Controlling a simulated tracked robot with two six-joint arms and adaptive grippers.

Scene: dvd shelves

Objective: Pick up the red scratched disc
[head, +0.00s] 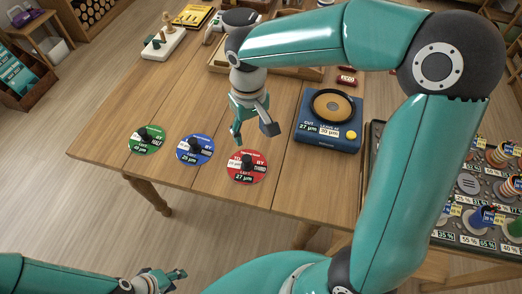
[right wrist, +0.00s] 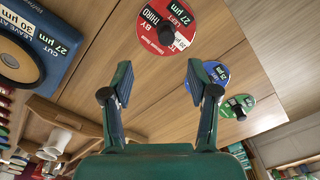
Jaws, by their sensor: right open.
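Scratches are too small to tell. My right gripper (head: 254,130) is above the table, just behind the red disc in the head view.
A blue disc (head: 184,157) and a green disc (head: 138,148) lie left of the red one. A blue machine (head: 320,143) with a round platter stands to the right. Bare table lies behind the discs.

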